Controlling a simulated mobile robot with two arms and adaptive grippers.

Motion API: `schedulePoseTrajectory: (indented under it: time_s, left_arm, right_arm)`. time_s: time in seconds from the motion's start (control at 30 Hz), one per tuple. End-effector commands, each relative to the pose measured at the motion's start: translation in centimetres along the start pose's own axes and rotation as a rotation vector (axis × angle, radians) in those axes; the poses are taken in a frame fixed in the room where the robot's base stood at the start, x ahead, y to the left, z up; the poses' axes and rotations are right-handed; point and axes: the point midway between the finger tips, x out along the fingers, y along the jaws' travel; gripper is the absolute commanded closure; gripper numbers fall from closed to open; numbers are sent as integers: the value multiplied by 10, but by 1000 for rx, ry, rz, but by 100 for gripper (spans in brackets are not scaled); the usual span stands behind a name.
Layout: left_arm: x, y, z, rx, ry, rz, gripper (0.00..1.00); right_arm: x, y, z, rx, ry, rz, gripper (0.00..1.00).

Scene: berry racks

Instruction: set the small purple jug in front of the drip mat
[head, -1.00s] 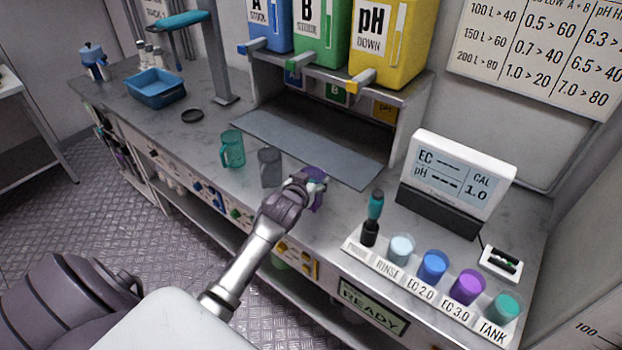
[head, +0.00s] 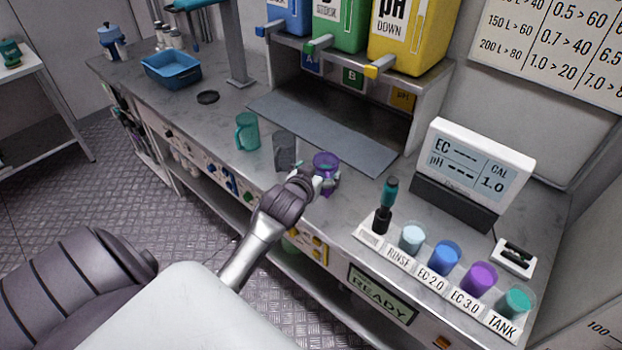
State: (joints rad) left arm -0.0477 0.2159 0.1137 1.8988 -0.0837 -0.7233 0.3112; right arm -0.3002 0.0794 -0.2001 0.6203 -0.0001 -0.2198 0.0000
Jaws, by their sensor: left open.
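The small purple jug (head: 326,165) stands upright on the counter, just in front of the drip mat's front edge. The drip mat (head: 305,125) is a long dark grey sheet under the dosing shelf. My left gripper (head: 318,184) is open at the near side of the jug, its fingers close to the jug's lower part. I cannot tell whether the fingers touch it. The gripper hides part of the jug's near side. My right gripper is not in view.
A grey jug (head: 285,151) and a teal jug (head: 247,132) stand left of the purple one. On the right are a meter (head: 478,165) and a labelled rack of coloured cups (head: 405,258). A blue tub (head: 171,70) sits at the far left.

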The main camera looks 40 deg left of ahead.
Motion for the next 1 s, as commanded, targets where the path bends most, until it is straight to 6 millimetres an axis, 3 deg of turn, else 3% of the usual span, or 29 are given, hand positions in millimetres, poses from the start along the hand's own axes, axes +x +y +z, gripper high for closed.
schedulePoseTrajectory:
  time_s: [0.1, 0.33, 1.0]
  left_arm:
    - [-26, 0, 2, -1, 0, 0, 8]
    - [-56, 0, 1, -1, 0, 0, 8]
    - [-62, 0, 0, -1, 0, -1, 8]
  right_arm:
    - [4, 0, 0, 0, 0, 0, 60]
    - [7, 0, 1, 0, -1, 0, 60]
    - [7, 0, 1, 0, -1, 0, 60]
